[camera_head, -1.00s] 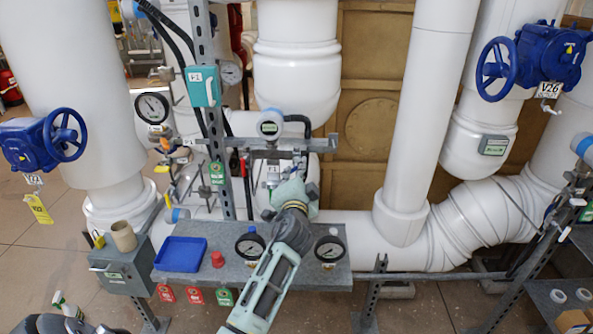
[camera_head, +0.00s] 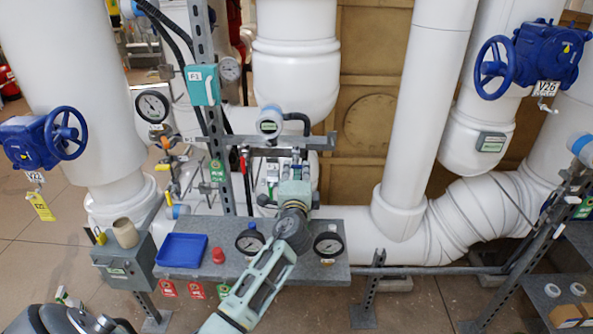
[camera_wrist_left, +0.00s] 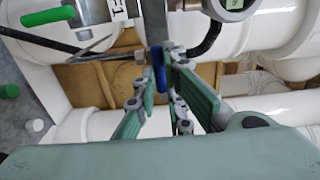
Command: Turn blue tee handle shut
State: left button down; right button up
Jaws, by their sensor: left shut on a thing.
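The blue tee handle (camera_wrist_left: 158,72) shows in the left wrist view as a narrow blue bar between the finger pads. It runs roughly up and down in that picture. My left gripper (camera_wrist_left: 160,62) is shut on it, with one green-padded finger on each side. In the head view my left gripper (camera_head: 291,168) reaches up from the bottom middle to the small fittings below the round digital gauge (camera_head: 269,124). There the gripper hides the handle. My right gripper is not in view.
A grey shelf (camera_head: 330,268) below holds a blue tray (camera_head: 182,250), a red cap (camera_head: 218,256) and two dial gauges beside my arm. A metal upright (camera_head: 219,150) with a teal box stands left of the gripper. Large white pipes surround the rack.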

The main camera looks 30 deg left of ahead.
pick_arm(q)
jog(key=shift+f, duration=0.1)
dwell(0.3)
jog(key=c, duration=1.8)
grip_release()
jog(key=shift+c, duration=0.2)
jog(key=v, duration=1.2)
